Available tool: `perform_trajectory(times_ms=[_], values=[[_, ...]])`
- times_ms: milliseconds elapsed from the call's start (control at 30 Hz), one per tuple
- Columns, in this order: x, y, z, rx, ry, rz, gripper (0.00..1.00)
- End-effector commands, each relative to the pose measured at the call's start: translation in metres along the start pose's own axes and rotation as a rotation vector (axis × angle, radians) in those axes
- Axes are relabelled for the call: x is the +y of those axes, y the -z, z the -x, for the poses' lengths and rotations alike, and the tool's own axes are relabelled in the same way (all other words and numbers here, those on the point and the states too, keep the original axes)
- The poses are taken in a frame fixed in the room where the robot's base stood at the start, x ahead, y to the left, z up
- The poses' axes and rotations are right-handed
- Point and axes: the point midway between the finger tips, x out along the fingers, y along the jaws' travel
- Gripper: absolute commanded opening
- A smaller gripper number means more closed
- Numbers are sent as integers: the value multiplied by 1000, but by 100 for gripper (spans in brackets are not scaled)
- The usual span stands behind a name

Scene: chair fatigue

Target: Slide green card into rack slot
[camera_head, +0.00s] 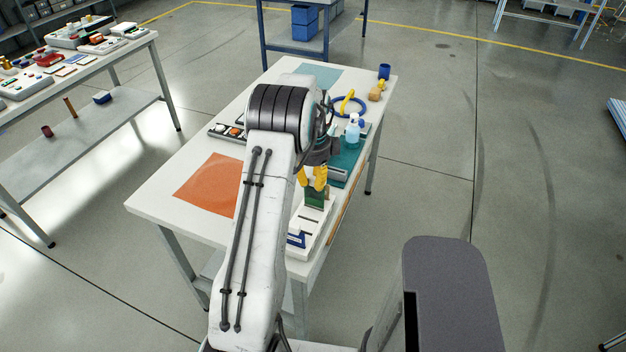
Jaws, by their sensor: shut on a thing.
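My gripper (313,179), with yellow fingers, is shut on the green card (315,197) near the right edge of the white table. The card is held upright, its top between the fingers. The white rack (312,230) lies below and in front of it, with dark slots and a blue piece (296,240) at its near end. The card's lower edge is over the far part of the rack; I cannot tell whether it is in a slot.
The white table (160,196) bears an orange mat (211,184), a spray bottle (352,130), a teal tray (346,160), a blue ring (335,107) and a blue cup (384,71). Another cluttered table (150,40) stands at left. The floor at right is clear.

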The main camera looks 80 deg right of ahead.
Motion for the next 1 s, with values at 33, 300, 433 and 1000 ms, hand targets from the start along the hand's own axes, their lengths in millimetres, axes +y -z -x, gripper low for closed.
perform_trajectory(times_ms=[33,300,433,1000], values=[[0,0,-2,0,0,0,0],[0,0,-8,0,0,0,0],[0,0,-11,0,0,0,0],[0,0,-24,0,-1,0,0]])
